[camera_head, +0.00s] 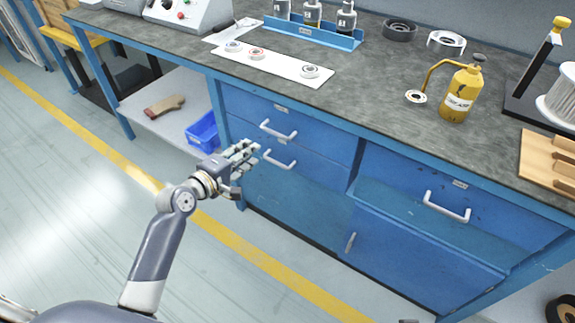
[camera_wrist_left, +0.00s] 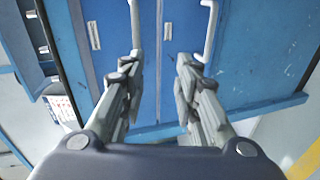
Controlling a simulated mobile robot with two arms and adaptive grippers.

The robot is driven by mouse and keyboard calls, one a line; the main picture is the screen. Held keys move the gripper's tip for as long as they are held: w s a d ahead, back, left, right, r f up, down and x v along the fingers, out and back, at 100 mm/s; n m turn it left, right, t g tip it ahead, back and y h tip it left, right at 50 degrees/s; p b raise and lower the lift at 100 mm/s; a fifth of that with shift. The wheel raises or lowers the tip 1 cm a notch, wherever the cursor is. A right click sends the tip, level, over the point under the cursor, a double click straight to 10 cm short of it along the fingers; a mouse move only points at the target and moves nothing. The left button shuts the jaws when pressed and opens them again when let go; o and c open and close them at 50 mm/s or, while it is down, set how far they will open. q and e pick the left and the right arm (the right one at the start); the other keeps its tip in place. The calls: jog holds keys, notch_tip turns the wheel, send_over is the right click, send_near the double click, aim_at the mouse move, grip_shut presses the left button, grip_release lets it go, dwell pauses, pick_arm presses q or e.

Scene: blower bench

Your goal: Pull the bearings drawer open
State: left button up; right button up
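The blue bench has two stacked drawers on its left side: an upper one with a pale bar handle (camera_head: 278,131) and a lower one with a similar handle (camera_head: 279,159). A wider drawer with its own handle (camera_head: 446,207) is at the right. The label plates are too small to read, so I cannot tell which is the bearings drawer. The left drawers look shut. My left gripper (camera_head: 246,157) is just left of the lower handle. In the left wrist view its fingers (camera_wrist_left: 160,68) are open and empty, with two handles (camera_wrist_left: 208,30) beyond them. My right gripper is not seen.
A blue bin (camera_head: 203,132) sits on the lower shelf. The floor before the drawers is clear.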

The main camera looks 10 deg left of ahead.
aim_at(273, 134)
pick_arm(q)
jog(key=shift+t+h, duration=0.4)
jog(key=w+d+b, duration=0.1)
jog(key=w, duration=0.2)
jog(key=w+d+b, duration=0.1)
jog(key=w+d, duration=0.1)
jog(key=w, duration=0.1)
jog(key=w+d+b, duration=0.1)
jog(key=w+d, duration=0.1)
jog(key=w, duration=0.1)
jog(key=shift+w+d+r, duration=0.1)
jog(key=shift+w+r, duration=0.05)
jog(key=shift+r, duration=0.15)
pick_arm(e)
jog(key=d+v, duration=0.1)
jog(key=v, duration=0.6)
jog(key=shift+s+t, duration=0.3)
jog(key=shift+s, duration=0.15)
pick_arm(q)
grip_shut()
